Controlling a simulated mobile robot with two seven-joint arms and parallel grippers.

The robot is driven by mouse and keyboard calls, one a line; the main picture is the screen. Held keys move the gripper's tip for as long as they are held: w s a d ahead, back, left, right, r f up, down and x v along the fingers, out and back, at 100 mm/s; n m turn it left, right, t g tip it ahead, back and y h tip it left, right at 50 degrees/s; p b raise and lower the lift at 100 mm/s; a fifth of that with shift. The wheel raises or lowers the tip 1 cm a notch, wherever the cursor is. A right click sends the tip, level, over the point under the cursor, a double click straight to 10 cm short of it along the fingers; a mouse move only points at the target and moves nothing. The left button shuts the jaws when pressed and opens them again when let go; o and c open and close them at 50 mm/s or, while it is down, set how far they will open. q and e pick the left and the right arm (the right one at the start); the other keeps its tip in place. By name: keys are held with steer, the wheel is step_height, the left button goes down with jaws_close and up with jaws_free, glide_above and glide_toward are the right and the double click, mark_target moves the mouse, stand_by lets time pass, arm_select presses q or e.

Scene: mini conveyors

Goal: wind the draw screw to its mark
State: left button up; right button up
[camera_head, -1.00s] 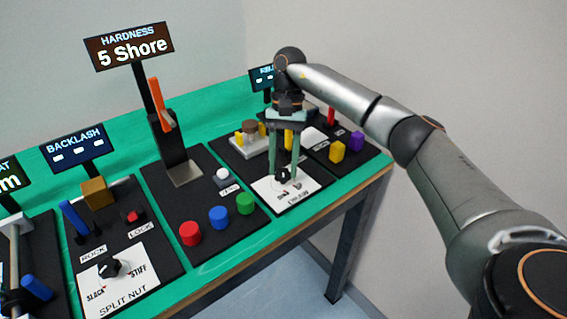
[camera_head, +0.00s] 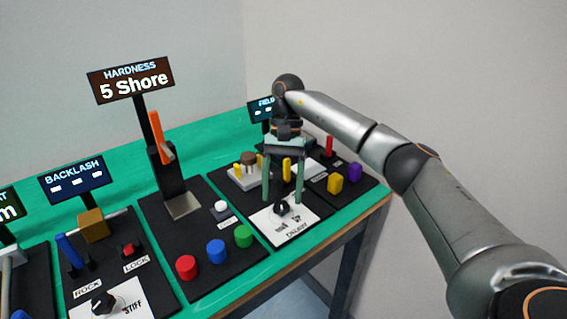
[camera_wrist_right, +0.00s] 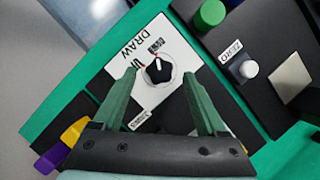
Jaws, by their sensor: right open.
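The draw screw's knob (camera_head: 281,208) is a small black dial on a white card labelled DRAW, near the front right of the bench. The knob also shows in the right wrist view (camera_wrist_right: 158,70), with a white pointer line on it and a reddish mark on the card beside it. My right gripper (camera_head: 282,198) points down over the card, its greenish fingers apart on either side of the knob. In the right wrist view the knob sits between the fingertips (camera_wrist_right: 160,73) with gaps on both sides. I cannot tell how far down the tips reach. My left gripper is out of view.
Left of the card stand a green button (camera_head: 243,236), a blue button (camera_head: 216,250) and a red button (camera_head: 187,267). Yellow (camera_head: 335,183) and purple (camera_head: 355,173) blocks stand to the right. A post with an orange lever (camera_head: 160,136) rises behind. The bench's front edge is close.

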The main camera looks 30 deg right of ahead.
arm_select(q)
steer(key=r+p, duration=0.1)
steer(key=p, duration=0.1)
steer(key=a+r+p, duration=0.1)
steer(key=p, duration=0.1)
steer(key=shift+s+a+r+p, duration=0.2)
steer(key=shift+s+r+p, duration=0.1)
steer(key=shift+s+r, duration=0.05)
arm_select(e)
steer(key=v, duration=1.1)
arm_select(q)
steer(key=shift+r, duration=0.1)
